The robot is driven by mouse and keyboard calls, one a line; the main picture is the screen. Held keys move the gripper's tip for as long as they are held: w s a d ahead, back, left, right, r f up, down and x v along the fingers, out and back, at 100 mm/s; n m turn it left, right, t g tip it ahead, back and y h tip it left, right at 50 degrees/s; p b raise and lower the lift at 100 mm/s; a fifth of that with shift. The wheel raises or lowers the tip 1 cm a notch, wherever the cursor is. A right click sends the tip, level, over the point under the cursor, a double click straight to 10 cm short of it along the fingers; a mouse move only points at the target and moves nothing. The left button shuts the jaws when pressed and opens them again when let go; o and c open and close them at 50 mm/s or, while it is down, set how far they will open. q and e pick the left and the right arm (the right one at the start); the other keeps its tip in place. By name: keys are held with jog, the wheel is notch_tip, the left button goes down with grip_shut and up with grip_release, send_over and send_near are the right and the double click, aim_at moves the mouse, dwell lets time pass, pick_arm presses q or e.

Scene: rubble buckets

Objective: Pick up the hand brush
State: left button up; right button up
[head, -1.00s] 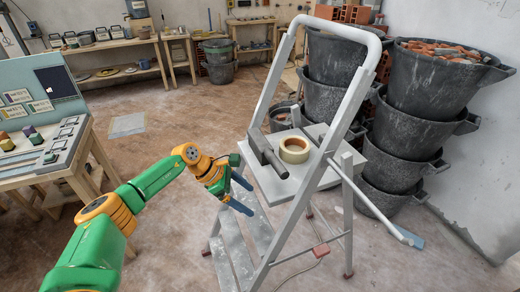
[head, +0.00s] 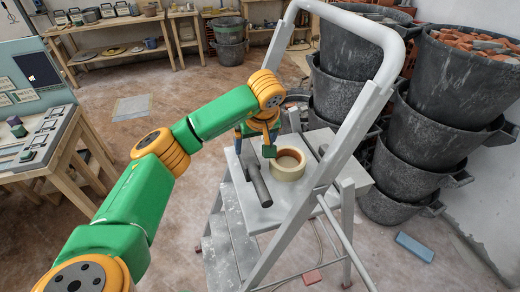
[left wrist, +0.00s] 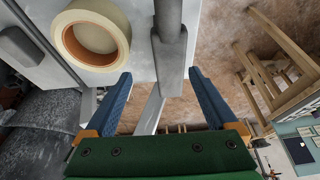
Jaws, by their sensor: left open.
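A dark grey tool with a round handle, which looks like the hand brush (head: 259,187), lies on the top platform of a grey stepladder (head: 245,212). In the left wrist view the tool (left wrist: 170,62) runs from the top edge down between the fingers. My left gripper (head: 254,143) is open and empty, over the far part of the tool, its fingers pointing down. It also shows in the left wrist view (left wrist: 159,75), one blue finger to each side of the tool. The arm partly hides the tool's far end in the head view. My right gripper is not in view.
A tape roll (head: 288,164) lies on the platform close beside the tool. The ladder's upright rail (head: 357,110) rises on the right. Stacked black buckets (head: 425,150) stand beyond it. A workbench (head: 60,140) is at the left; a blue block (head: 413,247) lies on the floor.

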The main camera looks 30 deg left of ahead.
aim_at(249, 156)
pick_arm(q)
jog(key=shift+s+a+f+p, duration=0.35)
jog(key=shift+s+f+p, duration=0.4)
jog(key=shift+f, duration=0.1)
jog(key=x, duration=0.3)
jog(key=shift+a+f, duration=0.1)
jog(key=shift+f, duration=0.15)
jog(key=shift+w+f, duration=0.15)
jog(key=shift+w, duration=0.1)
jog(key=shift+c, duration=0.4)
jog(key=shift+s, duration=0.2)
jog(key=c, duration=1.1)
jog(key=shift+w, duration=0.1)
grip_shut()
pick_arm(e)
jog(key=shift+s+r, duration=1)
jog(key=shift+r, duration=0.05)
